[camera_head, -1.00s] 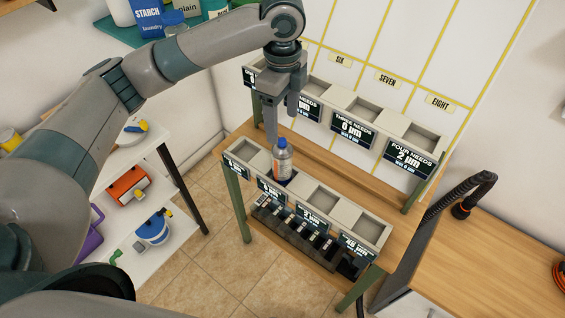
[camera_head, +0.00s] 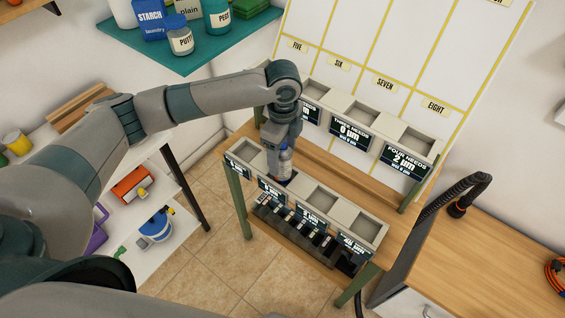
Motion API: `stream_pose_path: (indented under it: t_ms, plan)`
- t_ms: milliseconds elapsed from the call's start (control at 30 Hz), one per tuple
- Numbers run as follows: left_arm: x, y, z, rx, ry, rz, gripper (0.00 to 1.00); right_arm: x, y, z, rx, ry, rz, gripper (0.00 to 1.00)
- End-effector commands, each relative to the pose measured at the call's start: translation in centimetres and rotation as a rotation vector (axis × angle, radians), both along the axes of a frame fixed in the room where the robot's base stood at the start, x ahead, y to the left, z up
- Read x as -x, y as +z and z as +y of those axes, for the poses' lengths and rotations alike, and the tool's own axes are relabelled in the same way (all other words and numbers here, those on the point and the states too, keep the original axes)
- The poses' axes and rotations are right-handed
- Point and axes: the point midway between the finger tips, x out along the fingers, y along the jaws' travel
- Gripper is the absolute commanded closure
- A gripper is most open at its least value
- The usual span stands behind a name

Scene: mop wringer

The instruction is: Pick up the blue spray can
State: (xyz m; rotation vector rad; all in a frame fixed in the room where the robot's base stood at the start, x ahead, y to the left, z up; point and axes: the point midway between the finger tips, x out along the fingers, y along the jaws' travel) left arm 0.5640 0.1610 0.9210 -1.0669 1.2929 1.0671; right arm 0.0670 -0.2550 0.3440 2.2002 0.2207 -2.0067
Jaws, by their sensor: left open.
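A small can or bottle (camera_head: 285,164), grey-blue with a dark base, stands upright in a compartment of the front row of grey bins (camera_head: 320,200). It is the likeliest blue spray can, though its label is mostly hidden now. My left gripper (camera_head: 279,170) has come down over it from above, with the fingers at its upper part. The jaws are open, and whether they touch it I cannot tell. My right gripper is out of view.
A second row of bins (camera_head: 357,114) with black signs stands behind. A white shelf at the left holds an orange box (camera_head: 131,184) and a blue round container (camera_head: 156,224). A teal shelf (camera_head: 190,60) with jars is at the top. A black hose (camera_head: 455,195) rises at the right.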

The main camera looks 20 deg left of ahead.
Motion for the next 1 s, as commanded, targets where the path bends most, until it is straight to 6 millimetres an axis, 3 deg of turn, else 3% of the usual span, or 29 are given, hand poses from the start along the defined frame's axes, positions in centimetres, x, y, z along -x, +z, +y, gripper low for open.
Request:
stream_pose_path:
  t_ms: [367, 800, 1000]
  plan:
    - [-0.1, -0.3, 0.0, 0.001, 0.001, 0.001, 0.34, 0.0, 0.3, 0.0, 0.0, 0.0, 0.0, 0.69]
    - [-0.8, -4.8, 0.4, 0.0, 0.0, 0.002, 0.34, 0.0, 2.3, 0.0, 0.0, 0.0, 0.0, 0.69]
    - [-0.8, -5.2, 0.4, 0.0, -0.001, 0.0, 0.34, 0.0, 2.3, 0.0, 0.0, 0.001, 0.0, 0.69]
